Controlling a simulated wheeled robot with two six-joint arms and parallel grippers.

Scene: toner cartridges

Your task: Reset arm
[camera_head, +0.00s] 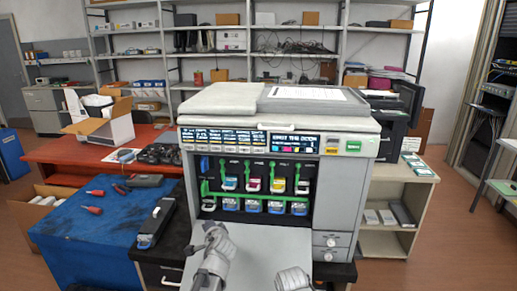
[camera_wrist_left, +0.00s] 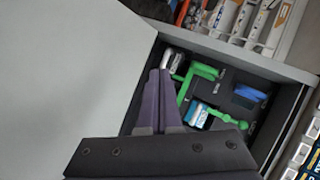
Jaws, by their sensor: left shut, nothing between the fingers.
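The large grey printer (camera_head: 345,190) stands in the middle of the head view with its front bay open. Several toner cartridges with coloured caps (camera_head: 253,184) sit in a row inside, with green levers (camera_head: 255,200) and blue-fronted units below. My left arm reaches up from the bottom in front of the bay. In the left wrist view my left gripper (camera_wrist_left: 158,74) is shut and empty, pointing toward the bay. Green levers (camera_wrist_left: 184,90), a blue part (camera_wrist_left: 250,93) and a white-and-blue unit (camera_wrist_left: 198,114) show beyond it. My right arm shows at the bottom; its gripper is out of view.
The lowered grey front panel (camera_head: 262,262) lies below the bay. A wooden-topped cabinet (camera_head: 400,180) stands at right. Shelves line the back wall.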

